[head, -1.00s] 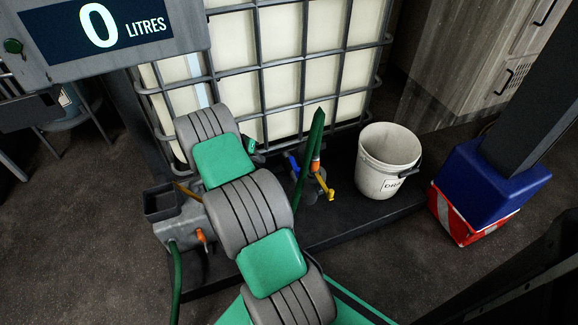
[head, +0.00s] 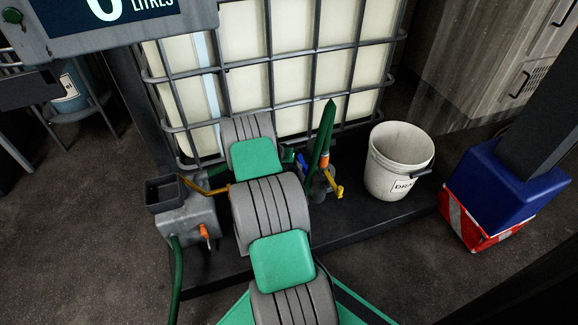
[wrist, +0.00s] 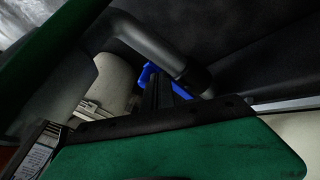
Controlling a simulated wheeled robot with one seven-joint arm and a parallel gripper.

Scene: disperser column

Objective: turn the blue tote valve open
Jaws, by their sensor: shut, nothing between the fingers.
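The blue tote valve (head: 302,160) shows as a small blue piece low in front of the caged tote (head: 288,75), partly hidden by my arm. In the wrist view the blue handle (wrist: 148,75) lies right behind and on both sides of my dark fingers. My gripper (wrist: 158,92) is shut with nothing between its fingers. Its fingertips overlap the handle in the picture; I cannot tell whether they touch it. In the head view my arm mostly hides the gripper.
A green hose (head: 322,140) and a yellow handle (head: 337,188) are just right of the valve. A white bucket (head: 395,160) stands further right. A grey box (head: 188,222) with an orange handle stands left. A grey pipe (wrist: 150,45) curves close above my fingers.

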